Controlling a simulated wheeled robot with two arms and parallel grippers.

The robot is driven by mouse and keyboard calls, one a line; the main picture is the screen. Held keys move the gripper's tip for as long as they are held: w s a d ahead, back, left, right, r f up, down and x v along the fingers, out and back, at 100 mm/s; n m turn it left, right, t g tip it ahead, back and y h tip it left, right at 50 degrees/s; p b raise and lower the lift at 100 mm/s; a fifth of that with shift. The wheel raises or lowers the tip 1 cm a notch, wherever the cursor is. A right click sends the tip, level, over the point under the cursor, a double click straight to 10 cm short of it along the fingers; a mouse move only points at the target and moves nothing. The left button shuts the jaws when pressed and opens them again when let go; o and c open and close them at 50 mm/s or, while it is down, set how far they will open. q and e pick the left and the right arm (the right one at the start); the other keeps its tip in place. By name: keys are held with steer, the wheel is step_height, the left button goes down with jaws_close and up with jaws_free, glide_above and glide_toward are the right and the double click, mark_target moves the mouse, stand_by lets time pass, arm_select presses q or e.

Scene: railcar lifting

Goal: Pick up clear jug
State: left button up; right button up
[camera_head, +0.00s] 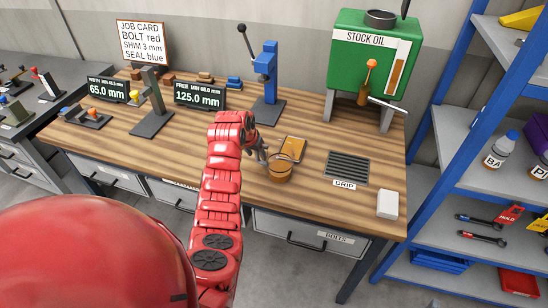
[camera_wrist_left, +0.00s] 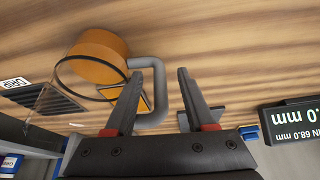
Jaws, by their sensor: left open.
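The clear jug (camera_head: 280,170) stands on the wooden bench, with an amber lower part, a clear upper wall and a dark rim. It also shows in the left wrist view (camera_wrist_left: 100,48), with its grey handle (camera_wrist_left: 158,85) towards my gripper. My left gripper (camera_head: 259,148) is at the jug's left side in the head view. In the left wrist view its open fingers (camera_wrist_left: 160,72) appear on either side of the handle. Whether they touch it cannot be told. My right gripper is not in view.
An amber-topped pad (camera_head: 293,149) lies just behind the jug. A drip grate (camera_head: 348,168) and a white block (camera_head: 387,204) are to the right. The green stock oil tank (camera_head: 370,55) stands behind, and a blue press (camera_head: 268,75) stands behind the gripper.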

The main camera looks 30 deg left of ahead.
arm_select(q)
steer(key=shift+x, duration=1.1)
jaws_close()
stand_by(0.7)
